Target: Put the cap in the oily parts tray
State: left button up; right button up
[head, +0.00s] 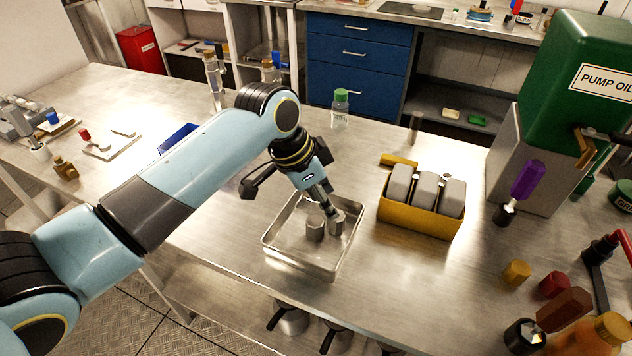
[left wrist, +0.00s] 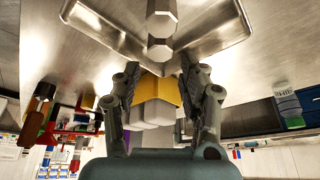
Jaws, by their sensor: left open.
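A shallow metal tray (head: 277,262) lies on the bench below my left gripper. Two small grey metal pieces stand in it: one (head: 315,232) near the middle and one (head: 337,222) beside it to the right. I cannot tell which is the cap. My left gripper (head: 292,203) is open and low over the tray, its right finger close to the right-hand piece. In the left wrist view the two pieces (left wrist: 161,10) (left wrist: 160,48) line up ahead of the spread fingers (left wrist: 164,85), with nothing between the fingertips. My right gripper is not in view.
A yellow bin (head: 420,219) with grey blocks stands right of the tray. A green-lidded bottle (head: 340,110) stands behind. The green pump oil tank (head: 575,85), a purple-handled tool (head: 527,180) and colored caps (head: 516,273) are at the right. The bench front edge is close to the tray.

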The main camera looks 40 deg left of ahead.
pick_arm(q)
jog(key=v, duration=0.4)
jog(key=shift+s+a+r, duration=0.1)
jog(key=shift+r, duration=0.15)
jog(key=shift+s+r, duration=0.15)
jog(key=shift+r, duration=0.25)
